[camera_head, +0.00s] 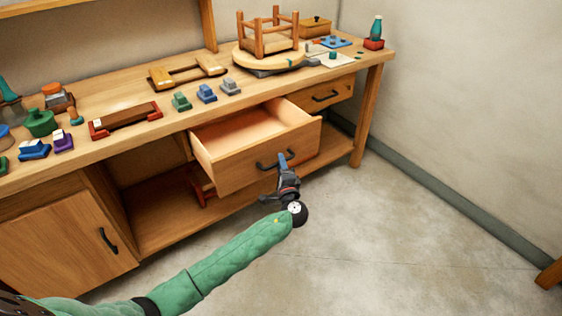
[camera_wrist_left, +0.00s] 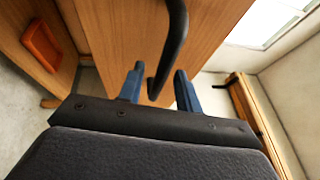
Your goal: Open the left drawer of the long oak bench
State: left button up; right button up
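The long oak bench (camera_head: 70,180) runs along the back wall. Its left drawer (camera_head: 235,176) is pulled well out, and its pale inside shows empty. The drawer's dark bar handle (camera_head: 266,166) is on the front face; it also shows in the left wrist view (camera_wrist_left: 176,40). My left gripper (camera_head: 286,158) is at the right end of this handle. In the left wrist view its two blue fingers (camera_wrist_left: 160,88) stand apart, with the handle's end between them and gaps at both sides. I cannot tell whether either finger touches it. My right gripper is out of view.
The right drawer (camera_head: 322,97) is shut. A cupboard door (camera_head: 62,248) with a dark handle is at the left. An upturned stool (camera_head: 268,40), clamps and small blocks cover the benchtop. The concrete floor (camera_head: 400,230) in front is clear.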

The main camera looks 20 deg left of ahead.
pick_arm(q)
jog(key=shift+w+a+r, duration=0.1)
jog(key=shift+w+a, duration=0.2)
jog(key=shift+w, duration=0.2)
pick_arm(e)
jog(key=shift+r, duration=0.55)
